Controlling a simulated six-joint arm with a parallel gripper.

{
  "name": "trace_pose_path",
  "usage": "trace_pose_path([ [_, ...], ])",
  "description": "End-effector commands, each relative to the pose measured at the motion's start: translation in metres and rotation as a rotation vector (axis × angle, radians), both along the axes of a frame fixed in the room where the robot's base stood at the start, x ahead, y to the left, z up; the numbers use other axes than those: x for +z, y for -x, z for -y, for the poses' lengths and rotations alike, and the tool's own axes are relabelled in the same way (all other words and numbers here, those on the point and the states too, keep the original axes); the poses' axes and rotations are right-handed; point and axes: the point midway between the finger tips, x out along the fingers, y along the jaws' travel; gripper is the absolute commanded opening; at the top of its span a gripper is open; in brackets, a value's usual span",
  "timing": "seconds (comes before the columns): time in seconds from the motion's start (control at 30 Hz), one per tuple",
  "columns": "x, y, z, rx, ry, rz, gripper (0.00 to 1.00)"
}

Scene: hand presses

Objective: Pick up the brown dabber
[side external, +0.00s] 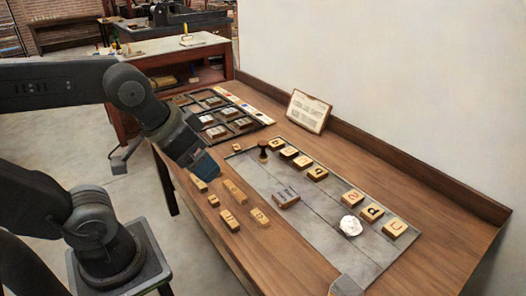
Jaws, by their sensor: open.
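A small dark brown upright piece with a knob-like top, which looks like the brown dabber (263,150), stands at the far left corner of the grey slab (318,222).
Lettered blocks (317,174) line the slab's far side, with a white crumpled lump (350,225) near them. A brown block (286,199) lies mid-slab. Loose wooden blocks (234,191) lie near my gripper. A compartment tray (221,118) and a propped card (308,111) stand behind.

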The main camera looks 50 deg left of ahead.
Motion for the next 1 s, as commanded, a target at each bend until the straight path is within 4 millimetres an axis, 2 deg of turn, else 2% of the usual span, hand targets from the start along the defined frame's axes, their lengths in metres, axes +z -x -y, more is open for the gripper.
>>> trace_pose_path([
  [0.37,0.000,0.000,0.000,0.000,0.000,0.000,0.83],
  [0.53,0.000,0.000,0.000,0.000,0.000,0.000,0.71],
  [0.77,0.000,-0.002,0.001,0.000,0.004,0.003,0.71],
  [0.87,0.001,-0.017,0.005,-0.001,0.034,0.025,0.71],
  [0.97,0.002,-0.050,0.014,0.010,0.096,0.078,0.71],
  [1.0,0.003,-0.067,0.017,0.020,0.125,0.109,0.71],
])
